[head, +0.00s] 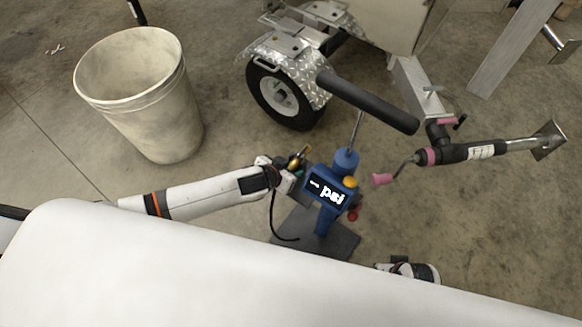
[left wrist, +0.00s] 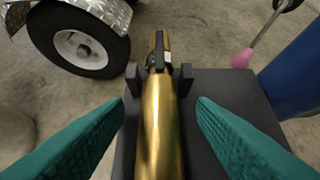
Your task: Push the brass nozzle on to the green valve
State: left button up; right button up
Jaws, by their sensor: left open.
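The brass nozzle (left wrist: 160,130) lies lengthwise in the middle of the left wrist view, in a dark holder with two upright prongs. It also shows as a small gold piece in the head view (head: 299,157). My left gripper (left wrist: 160,103) is open, with one teal finger on each side of the nozzle and visible gaps between. In the head view my left gripper (head: 290,177) is beside the blue air unit. I cannot make out the green valve in either view. A white and black part of my right arm (head: 410,270) shows at the bottom; its fingers are not clear.
The blue air unit (head: 329,203) with a "psi" display stands on a dark base plate (head: 345,241). A trailer wheel (head: 283,96) under a checkered fender (head: 310,62) is behind it. A pale bin (head: 140,100) stands at left. Trailer jack (head: 490,150) is at right.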

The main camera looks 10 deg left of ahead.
pick_arm(q)
grip_shut()
dwell(1.1)
